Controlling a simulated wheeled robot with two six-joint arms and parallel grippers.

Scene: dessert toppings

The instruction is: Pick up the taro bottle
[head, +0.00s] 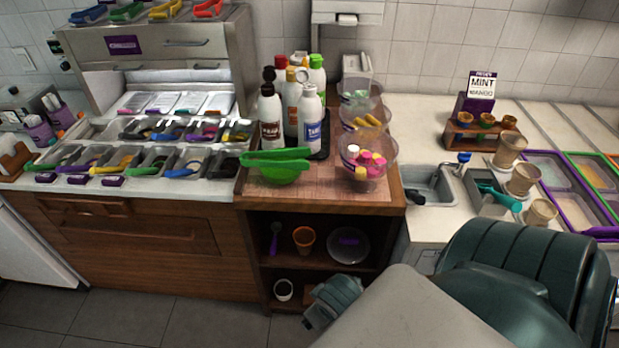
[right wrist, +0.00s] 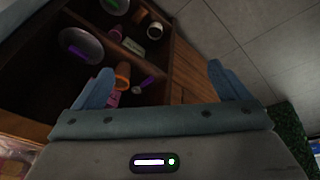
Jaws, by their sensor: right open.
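The taro bottle (head: 311,122) is white with a blue label, whose lettering is only partly legible. It stands upright on a dark tray (head: 322,150) on the wooden counter, at the front right of a bottle cluster. My right gripper (head: 331,300) is low in front of the open shelves, well below the bottle and apart from it. In the right wrist view, its two blue fingers (right wrist: 161,85) are spread wide with nothing held between them. The bottle is not in the right wrist view. My left gripper is not in view.
A white bottle with a brown cap (head: 270,117) stands left of the taro bottle, with several others behind. Green tongs (head: 277,157) lie in front. Clear bowls of toppings (head: 362,172) stand close on the right. Shelves below hold an orange cup (head: 304,239) and a plate (head: 348,246).

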